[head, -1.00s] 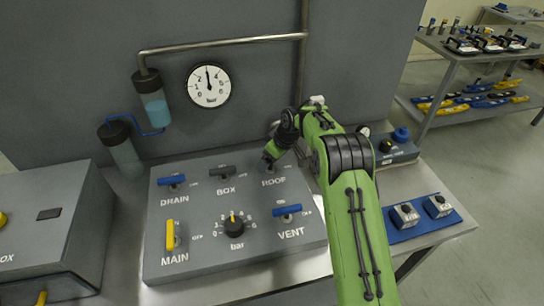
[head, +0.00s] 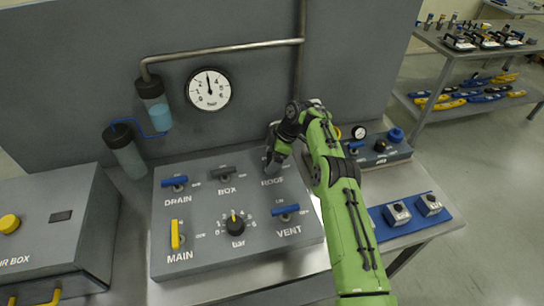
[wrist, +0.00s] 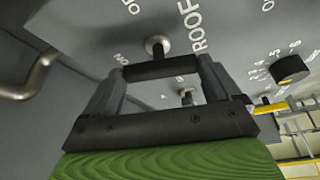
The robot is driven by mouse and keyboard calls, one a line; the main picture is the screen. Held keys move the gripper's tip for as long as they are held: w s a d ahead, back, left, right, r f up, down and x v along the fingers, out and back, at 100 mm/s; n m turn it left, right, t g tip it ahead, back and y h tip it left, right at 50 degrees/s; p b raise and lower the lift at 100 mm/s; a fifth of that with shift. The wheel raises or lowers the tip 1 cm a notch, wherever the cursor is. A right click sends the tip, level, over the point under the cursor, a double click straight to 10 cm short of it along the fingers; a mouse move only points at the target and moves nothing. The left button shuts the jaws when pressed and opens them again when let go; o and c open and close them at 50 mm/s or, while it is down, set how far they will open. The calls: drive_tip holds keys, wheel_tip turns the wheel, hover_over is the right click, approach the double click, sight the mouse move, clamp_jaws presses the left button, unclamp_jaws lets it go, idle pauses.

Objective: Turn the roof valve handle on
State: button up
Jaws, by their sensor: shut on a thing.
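The roof valve handle (wrist: 160,69) is a dark bar on a short metal stem, beside the ROOF label in the wrist view. The bar lies between the two fingers of my gripper (wrist: 160,80), which is shut on it. In the head view my gripper (head: 272,163) reaches down to the panel's upper right, just above the ROOF label. It hides most of the handle there. The ON and OFF marks around the handle are partly cut off, so its exact setting is unclear.
The grey panel (head: 205,262) also bears the blue drain handle (head: 174,181), dark box handle (head: 227,170), yellow main handle (head: 175,234), blue vent handle (head: 286,209) and bar knob (head: 235,226). A round gauge (head: 210,89) and a pipe (head: 225,46) are behind.

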idle(0.5)
drive_tip(key=o, duration=0.8)
drive_tip(key=shift+c, duration=0.2)
drive_tip(key=p+v, duration=0.5)
drive_tip(key=v, duration=1.1)
drive_tip(key=shift+w+a, duration=0.1)
drive_tip(key=shift+a, duration=0.05)
drive_tip(key=shift+c, duration=0.2)
